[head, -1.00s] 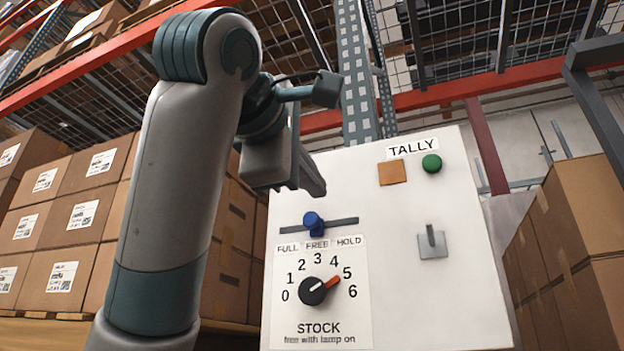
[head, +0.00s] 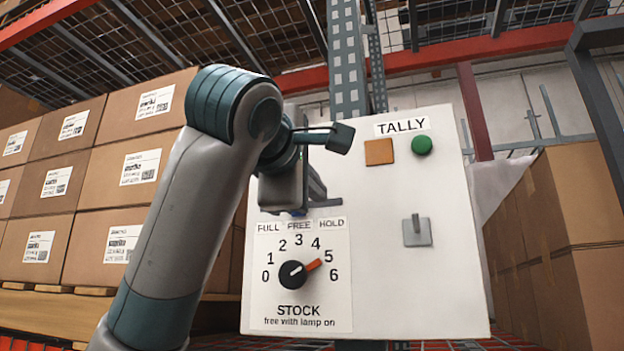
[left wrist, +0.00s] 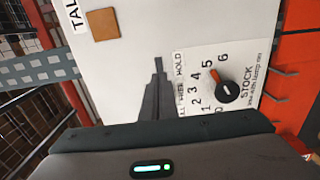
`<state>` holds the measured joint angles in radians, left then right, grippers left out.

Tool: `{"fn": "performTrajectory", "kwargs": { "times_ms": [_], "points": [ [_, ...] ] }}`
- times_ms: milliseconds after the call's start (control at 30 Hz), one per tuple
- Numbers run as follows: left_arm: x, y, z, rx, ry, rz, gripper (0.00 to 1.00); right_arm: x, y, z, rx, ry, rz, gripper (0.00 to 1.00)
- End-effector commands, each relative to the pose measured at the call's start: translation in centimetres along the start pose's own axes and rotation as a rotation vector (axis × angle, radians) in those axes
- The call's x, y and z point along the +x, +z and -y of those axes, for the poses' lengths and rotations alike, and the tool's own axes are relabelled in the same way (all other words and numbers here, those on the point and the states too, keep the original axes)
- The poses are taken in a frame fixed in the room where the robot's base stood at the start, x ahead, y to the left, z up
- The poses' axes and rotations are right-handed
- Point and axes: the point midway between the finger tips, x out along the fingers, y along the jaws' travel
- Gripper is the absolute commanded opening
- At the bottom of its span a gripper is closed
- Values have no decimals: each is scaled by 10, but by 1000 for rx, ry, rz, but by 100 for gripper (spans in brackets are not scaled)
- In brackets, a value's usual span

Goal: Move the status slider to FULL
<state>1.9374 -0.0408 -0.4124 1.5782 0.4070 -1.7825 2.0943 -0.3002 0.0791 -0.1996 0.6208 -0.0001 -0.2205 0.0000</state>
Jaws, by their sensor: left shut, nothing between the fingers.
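The white TALLY panel (head: 400,290) faces me. Its status slider track (head: 327,202) runs sideways above the labels FULL, FREE and HOLD, and only its right end shows clearly. The blue slider knob (head: 298,212) is almost wholly hidden behind my left gripper; a sliver of blue shows above FREE. My left gripper (head: 314,190) is shut and empty, in front of the track. In the left wrist view its dark fingers (left wrist: 155,98) point at the panel beside the label plate, and the knob is not visible. Whether they touch the knob I cannot tell. My right gripper is out of view.
Below the slider is a STOCK dial (head: 292,273), its red pointer near 5. An orange square (head: 379,152), a green button (head: 422,145) and a grey toggle lever (head: 416,232) are at right. Stacked cartons (head: 95,180) stand left, more cartons (head: 560,230) right.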

Motion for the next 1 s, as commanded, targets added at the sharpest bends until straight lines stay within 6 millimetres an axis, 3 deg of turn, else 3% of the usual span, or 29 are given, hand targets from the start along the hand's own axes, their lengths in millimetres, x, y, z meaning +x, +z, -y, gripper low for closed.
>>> {"fn": "performTrajectory", "kwargs": {
  "times_ms": [1000],
  "points": [
    [16,0,0,-1,0,0,0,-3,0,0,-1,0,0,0]
  ]
}}
